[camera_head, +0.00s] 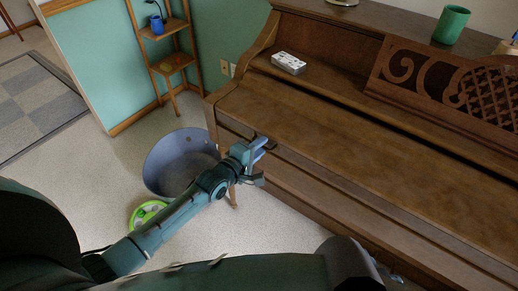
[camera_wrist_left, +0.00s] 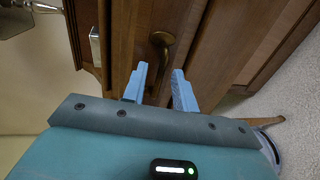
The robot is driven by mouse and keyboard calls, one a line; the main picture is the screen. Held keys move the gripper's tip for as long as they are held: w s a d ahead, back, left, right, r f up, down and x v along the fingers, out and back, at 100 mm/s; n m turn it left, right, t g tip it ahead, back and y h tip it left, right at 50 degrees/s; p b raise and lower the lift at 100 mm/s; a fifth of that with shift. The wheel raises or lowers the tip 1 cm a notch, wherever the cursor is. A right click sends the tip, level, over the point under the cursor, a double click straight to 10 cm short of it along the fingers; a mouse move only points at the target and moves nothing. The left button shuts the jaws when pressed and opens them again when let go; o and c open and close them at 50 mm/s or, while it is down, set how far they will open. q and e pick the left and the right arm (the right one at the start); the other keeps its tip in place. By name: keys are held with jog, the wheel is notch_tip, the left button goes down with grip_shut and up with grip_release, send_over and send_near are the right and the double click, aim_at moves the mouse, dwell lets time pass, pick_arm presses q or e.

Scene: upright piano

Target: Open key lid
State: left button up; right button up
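The brown wooden key lid (camera_head: 350,125) of the upright piano is closed, and no keys show. My left gripper (camera_head: 261,148) is at the lid's front edge, towards its left end. I cannot tell whether the fingers touch the wood. My right gripper does not show.
A grey-blue bin (camera_head: 165,165) and a green round object (camera_head: 148,214) stand on the floor left of my left forearm. A small white box (camera_head: 289,63) and a green cup (camera_head: 451,24) sit on the piano. A corner shelf (camera_head: 170,62) stands behind.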

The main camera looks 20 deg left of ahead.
pick_arm(q)
grip_shut()
dwell(0.3)
dwell(0.4)
